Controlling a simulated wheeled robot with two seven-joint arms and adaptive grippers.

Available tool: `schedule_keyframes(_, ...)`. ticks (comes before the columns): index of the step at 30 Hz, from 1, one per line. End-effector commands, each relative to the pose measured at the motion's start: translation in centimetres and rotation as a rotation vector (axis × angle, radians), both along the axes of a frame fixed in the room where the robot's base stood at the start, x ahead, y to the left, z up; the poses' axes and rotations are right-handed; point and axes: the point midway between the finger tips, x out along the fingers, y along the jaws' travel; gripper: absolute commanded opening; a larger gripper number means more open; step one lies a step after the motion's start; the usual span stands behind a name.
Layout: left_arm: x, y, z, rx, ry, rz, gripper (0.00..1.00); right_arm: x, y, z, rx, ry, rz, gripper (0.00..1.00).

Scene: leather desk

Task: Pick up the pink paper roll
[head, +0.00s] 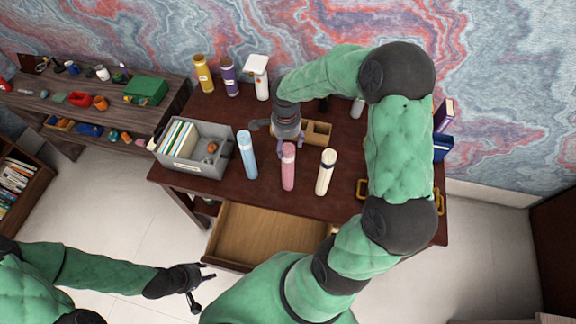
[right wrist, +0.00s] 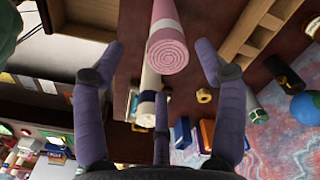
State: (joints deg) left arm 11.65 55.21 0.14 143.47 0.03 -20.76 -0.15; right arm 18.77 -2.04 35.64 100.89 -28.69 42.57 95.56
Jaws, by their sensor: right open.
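The pink paper roll (head: 288,170) stands upright on the dark desk, between a blue roll (head: 247,155) and a cream roll (head: 326,172). My right gripper (head: 289,146) is at the top of the pink roll and hides its upper end. In the right wrist view, the pink roll's (right wrist: 167,48) spiral end lies between the spread purple fingers of my right gripper (right wrist: 160,75), with gaps on both sides. The cream roll (right wrist: 150,85) shows beyond it. My left gripper (head: 201,284) is open and empty, low at the left, away from the desk.
A grey bin (head: 180,168) with files stands at the desk's left. A wooden organizer (head: 318,132) sits behind the pink roll. Yellow (head: 203,75) and purple (head: 228,77) bottles stand at the back. An open drawer (head: 262,235) juts out in front.

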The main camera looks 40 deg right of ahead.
Motion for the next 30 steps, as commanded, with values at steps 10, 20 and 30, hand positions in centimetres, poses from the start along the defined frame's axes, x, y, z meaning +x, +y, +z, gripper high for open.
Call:
schedule_keyframes(10, 0.1, 0.0, 0.3, 0.0, -0.001, -0.001, 0.4, 0.0, -0.2, -2.9, 0.0, 0.002, 0.0, 0.72)
schedule_keyframes(20, 0.1, 0.0, 0.9, 0.0, -0.001, -0.001, 0.4, 0.2, -0.8, -7.0, 0.001, 0.001, 0.0, 0.72)
schedule_keyframes(30, 0.0, 0.0, 0.9, 0.0, -0.001, -0.001, 0.4, 0.3, -0.8, -7.5, 0.0, -0.001, 0.0, 0.66)
